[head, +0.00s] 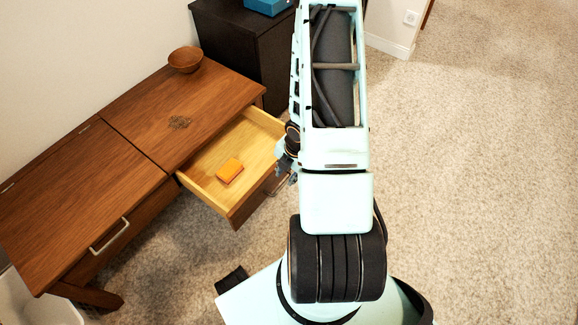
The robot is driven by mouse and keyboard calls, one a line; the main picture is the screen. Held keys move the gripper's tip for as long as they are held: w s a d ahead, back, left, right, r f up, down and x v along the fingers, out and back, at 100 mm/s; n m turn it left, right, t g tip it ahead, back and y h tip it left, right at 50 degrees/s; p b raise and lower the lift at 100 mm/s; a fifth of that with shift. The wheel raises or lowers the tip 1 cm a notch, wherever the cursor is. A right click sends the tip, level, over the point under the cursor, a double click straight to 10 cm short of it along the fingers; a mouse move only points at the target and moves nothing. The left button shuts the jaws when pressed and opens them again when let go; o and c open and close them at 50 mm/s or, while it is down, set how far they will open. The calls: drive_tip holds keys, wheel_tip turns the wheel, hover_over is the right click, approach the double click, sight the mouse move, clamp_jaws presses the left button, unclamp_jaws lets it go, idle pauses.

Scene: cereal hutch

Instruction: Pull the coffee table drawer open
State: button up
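The coffee table (128,118) is brown wood and stands at the left. Its far drawer (246,212) is pulled well out, showing a pale wood inside. An orange block-like thing (229,170) lies in it. A piece of the open drawer's handle (279,186) shows at the drawer front. My gripper (287,172) is at the right side of the drawer front, close to that handle. My arm hides most of it, and I cannot tell whether its fingers are shut or touching the handle. The near drawer (125,233) is closed, with a metal handle (110,237).
A brown bowl (185,60) stands on the table's far end. A dark cabinet (235,42) with a blue box (267,6) on it is behind the table. A white bin-like thing (40,305) is at the lower left. Carpet (480,180) to the right is clear.

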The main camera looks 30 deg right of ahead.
wheel_tip(320, 180, up, 6)
drive_tip(key=s, duration=0.1)
drive_tip(key=shift+d, duration=0.2)
drive_tip(key=shift+s+r, duration=0.1)
idle(0.5)
